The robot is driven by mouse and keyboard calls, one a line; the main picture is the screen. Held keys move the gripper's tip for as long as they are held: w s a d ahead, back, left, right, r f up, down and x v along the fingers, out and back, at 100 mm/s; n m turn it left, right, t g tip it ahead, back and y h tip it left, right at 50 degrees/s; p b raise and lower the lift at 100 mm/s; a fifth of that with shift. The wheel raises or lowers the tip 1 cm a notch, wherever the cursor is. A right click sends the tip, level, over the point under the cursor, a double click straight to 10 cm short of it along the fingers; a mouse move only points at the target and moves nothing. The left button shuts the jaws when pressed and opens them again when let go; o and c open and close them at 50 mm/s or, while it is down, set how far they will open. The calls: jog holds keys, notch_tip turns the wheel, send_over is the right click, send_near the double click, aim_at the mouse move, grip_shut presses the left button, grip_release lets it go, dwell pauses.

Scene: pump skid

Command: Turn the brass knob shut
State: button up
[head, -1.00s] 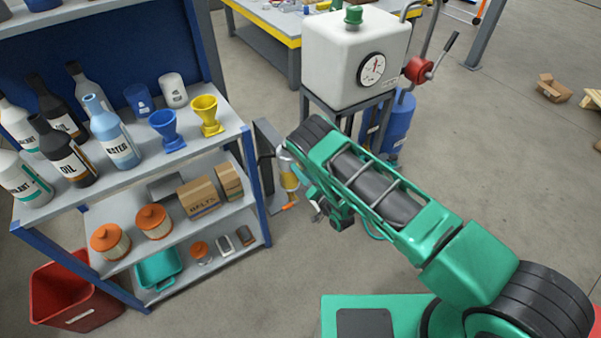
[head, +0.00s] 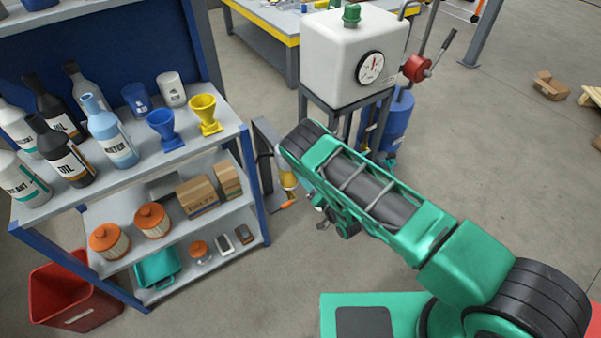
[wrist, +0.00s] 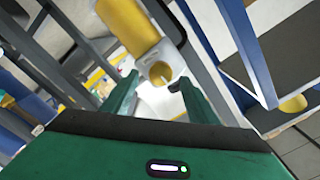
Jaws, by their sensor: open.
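In the wrist view, a yellow cylinder with a pale lower end (wrist: 130,28) hangs from a frame. A small brass knob (wrist: 160,72) shows at that end. My gripper (wrist: 156,82) is open, with its green fingers to either side of the knob and a gap between; I cannot tell whether the knob is fully between the tips. In the head view, the yellow cylinder (head: 288,180) shows in part beside the grey post, just left of my arm. The knob cannot be made out there. My gripper's fingers are mostly hidden by my arm in the head view.
A shelf rack (head: 245,165) with bottles, funnels and boxes stands close on the left. A white tank (head: 350,50) with a gauge and a red-hubbed lever stands behind my arm. A blue cylinder (head: 398,125) is beside it. The floor on the right is mostly clear.

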jog(key=v, duration=0.7)
jog(key=shift+w, duration=0.1)
